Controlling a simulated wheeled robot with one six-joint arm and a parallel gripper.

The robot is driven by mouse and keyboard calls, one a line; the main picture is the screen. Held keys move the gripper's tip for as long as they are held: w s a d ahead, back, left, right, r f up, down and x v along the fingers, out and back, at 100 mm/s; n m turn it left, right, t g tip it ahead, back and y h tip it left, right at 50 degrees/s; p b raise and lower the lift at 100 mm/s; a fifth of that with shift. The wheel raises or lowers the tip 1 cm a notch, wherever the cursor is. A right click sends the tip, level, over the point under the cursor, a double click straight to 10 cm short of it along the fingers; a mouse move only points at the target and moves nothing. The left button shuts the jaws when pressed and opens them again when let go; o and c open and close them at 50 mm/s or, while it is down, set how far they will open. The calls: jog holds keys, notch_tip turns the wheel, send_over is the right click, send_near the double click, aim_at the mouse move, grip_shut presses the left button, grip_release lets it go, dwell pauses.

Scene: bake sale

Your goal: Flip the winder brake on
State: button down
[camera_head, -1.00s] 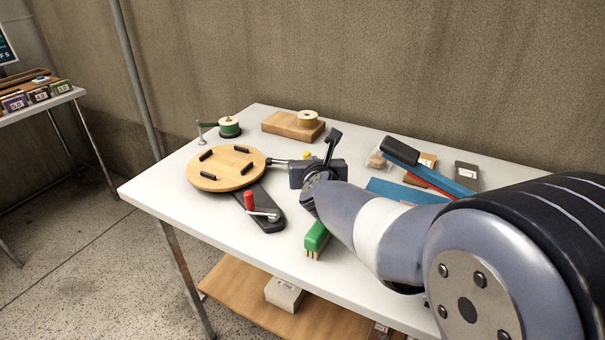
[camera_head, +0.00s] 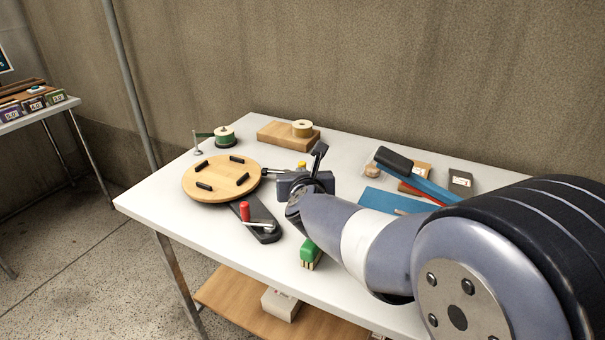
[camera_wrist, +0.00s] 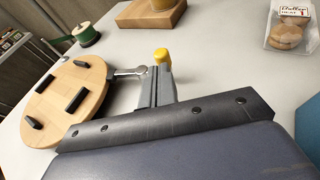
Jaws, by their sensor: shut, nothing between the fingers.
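The winder has a round wooden disc (camera_head: 221,178) with several black pegs and a dark base arm (camera_head: 258,215) bearing a red-handled crank (camera_head: 244,210). A thin metal rod (camera_head: 277,171) with a dark tip reaches the disc's right rim; contact cannot be told. A yellow knob (camera_head: 301,165), which I take for the brake's handle, stands at the rod's right end. In the wrist view the knob (camera_wrist: 162,57) shows at the tips of my gripper (camera_wrist: 160,72), which is shut and empty. Whether they touch is unclear. My gripper (camera_head: 284,188) partly hides the brake in the head view.
A green spool (camera_head: 225,135) and a wooden block with a tan spool (camera_head: 303,129) stand behind. A blue-and-black tool (camera_head: 410,170), small packets and a blue sheet lie to the right.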

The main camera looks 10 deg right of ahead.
jog(key=p+v, duration=0.3)
jog(key=v, duration=0.6)
jog(key=shift+s+r, duration=0.2)
jog(key=shift+r, duration=0.05)
jog(key=shift+s+a+p, duration=0.1)
jog(key=shift+s+p, duration=0.25)
jog(key=shift+s, duration=0.3)
jog(key=b+x, duration=0.1)
jog(key=x, duration=0.2)
jog(key=b+x, duration=0.2)
jog(key=x, duration=0.2)
jog(key=d+b+x, duration=0.1)
jog(key=x, duration=0.2)
jog(key=shift+w+f, duration=0.15)
jog(key=shift+w, duration=0.1)
jog(key=shift+w+d, duration=0.3)
jog(key=shift+d, duration=0.1)
jog(key=shift+a, duration=0.1)
